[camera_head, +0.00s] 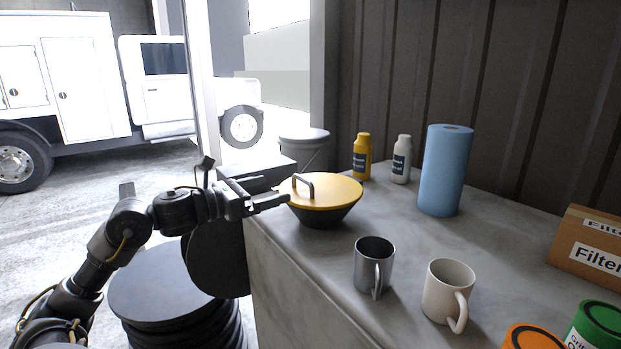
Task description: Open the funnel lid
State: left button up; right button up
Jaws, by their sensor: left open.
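The funnel lid (328,194) is a yellow disc with a dark upright handle (303,185) at its left part. It lies on the black funnel (325,217), a bowl shape at the back left of the counter. My left gripper (268,193) is open at the left edge of the lid, its fingers pointing right towards the handle. I see nothing between its fingers, and I cannot tell whether a fingertip touches the lid. My right gripper is not in view.
On the grey counter (400,225) stand a metal mug (368,262), a cream mug (443,288), a blue roll (446,170), a yellow bottle (362,157) and a white bottle (401,160). A filter box (590,245) and cans are at the right. Black drums (165,285) stand left of the counter.

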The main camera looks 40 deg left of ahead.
aim_at(300, 179)
pick_arm(q)
jog(key=p+x, duration=0.1)
jog(key=x, duration=0.2)
jog(key=p+x, duration=0.2)
jog(key=x, duration=0.1)
jog(key=p+x, duration=0.2)
jog(key=x, duration=0.1)
jog(key=shift+r, duration=0.3)
jog(key=shift+w+d+f+p, duration=0.2)
jog(key=shift+w+p, duration=0.25)
jog(key=shift+w, duration=0.15)
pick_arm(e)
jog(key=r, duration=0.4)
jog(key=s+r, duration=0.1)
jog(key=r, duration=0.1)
pick_arm(q)
jog(key=shift+s, duration=0.1)
jog(key=shift+c, duration=0.4)
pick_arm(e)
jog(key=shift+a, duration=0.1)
pick_arm(q)
jog(key=c, duration=1.2)
jog(key=shift+a+r, duration=0.1)
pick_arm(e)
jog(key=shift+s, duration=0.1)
